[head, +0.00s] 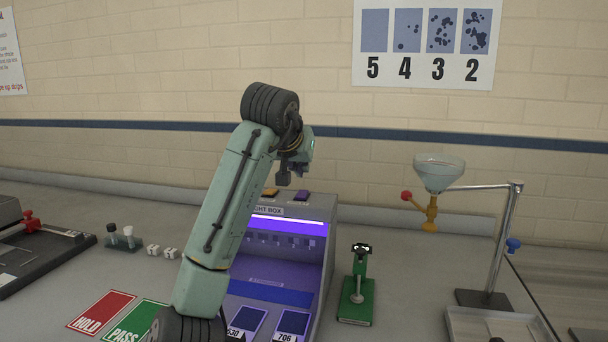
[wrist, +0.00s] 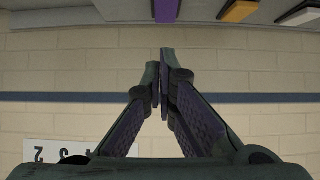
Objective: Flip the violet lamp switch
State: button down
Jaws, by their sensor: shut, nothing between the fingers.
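The violet lamp switch (head: 302,196) is a small rocker on top of the light box (head: 325,212), at its right end. It also shows at the top edge of the wrist view (wrist: 166,9), partly cut off. My gripper (head: 284,181) is above the light box top, close to the switches. In the wrist view my gripper (wrist: 161,55) has its fingertips together with nothing between them, just below the violet switch in the picture. Whether the fingertips touch the switch cannot be told. The box glows violet inside under a lit tube (head: 287,224).
An orange switch (head: 270,192) sits left of the violet one; a pale switch (wrist: 300,14) also shows in the wrist view. A green stand (head: 358,290) is right of the box. Farther right is a funnel (head: 439,172) on a metal stand. The wall is behind.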

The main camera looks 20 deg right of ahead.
jog(key=b+v, duration=0.2)
jog(key=v, duration=0.7)
jog(key=shift+s+b, duration=0.15)
jog(key=shift+b, duration=0.15)
jog(key=shift+w+d+r+b, duration=0.2)
jog(key=shift+w+r+b, duration=0.1)
jog(key=shift+w+b, duration=0.3)
